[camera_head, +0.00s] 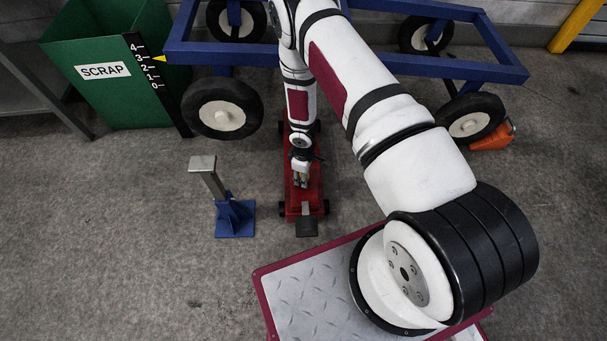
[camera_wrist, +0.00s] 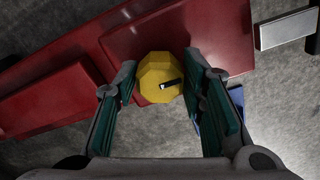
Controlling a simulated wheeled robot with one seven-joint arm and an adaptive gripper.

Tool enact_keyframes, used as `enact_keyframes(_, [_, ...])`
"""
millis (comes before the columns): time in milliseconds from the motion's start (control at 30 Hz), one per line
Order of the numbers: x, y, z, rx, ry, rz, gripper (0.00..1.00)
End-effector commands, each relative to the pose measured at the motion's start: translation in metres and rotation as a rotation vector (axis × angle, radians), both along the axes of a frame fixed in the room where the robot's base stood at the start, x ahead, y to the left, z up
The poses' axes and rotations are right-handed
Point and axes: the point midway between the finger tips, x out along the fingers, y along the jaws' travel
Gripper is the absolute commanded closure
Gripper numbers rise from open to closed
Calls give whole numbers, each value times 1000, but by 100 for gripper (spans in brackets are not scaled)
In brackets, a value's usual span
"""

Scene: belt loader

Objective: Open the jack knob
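The yellow many-sided knob (camera_wrist: 160,78) has a small dark slot with a light mark on its face. It sits over the red jack body (camera_wrist: 120,55) in the wrist view. My gripper (camera_wrist: 160,75) has its two green-padded fingers apart, one on each side of the knob. Both fingertips look very close to its sides; I cannot tell whether they touch or grip it. In the head view the red jack (camera_head: 292,205) lies on the floor, partly under the blue cart, and my gripper (camera_head: 301,178) points down at it, covering most of the knob.
A blue jack stand (camera_head: 235,217) with a grey post stands left of the jack. The blue cart frame (camera_head: 440,66) with black wheels is behind. A green scrap bin (camera_head: 95,90) is at back left. An orange chock (camera_head: 494,136) is by the right wheel.

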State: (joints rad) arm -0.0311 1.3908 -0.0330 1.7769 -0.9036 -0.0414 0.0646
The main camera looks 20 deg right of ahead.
Motion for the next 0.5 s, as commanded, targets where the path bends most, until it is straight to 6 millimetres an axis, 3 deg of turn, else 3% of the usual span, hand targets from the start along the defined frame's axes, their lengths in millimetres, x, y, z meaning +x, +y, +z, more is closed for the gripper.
enact_keyframes(33, [0,0,0,0,0,0,82])
enact_keyframes(100, [0,0,0,0,0,0,96])
enact_keyframes(500, [0,0,0,0,0,55,96])
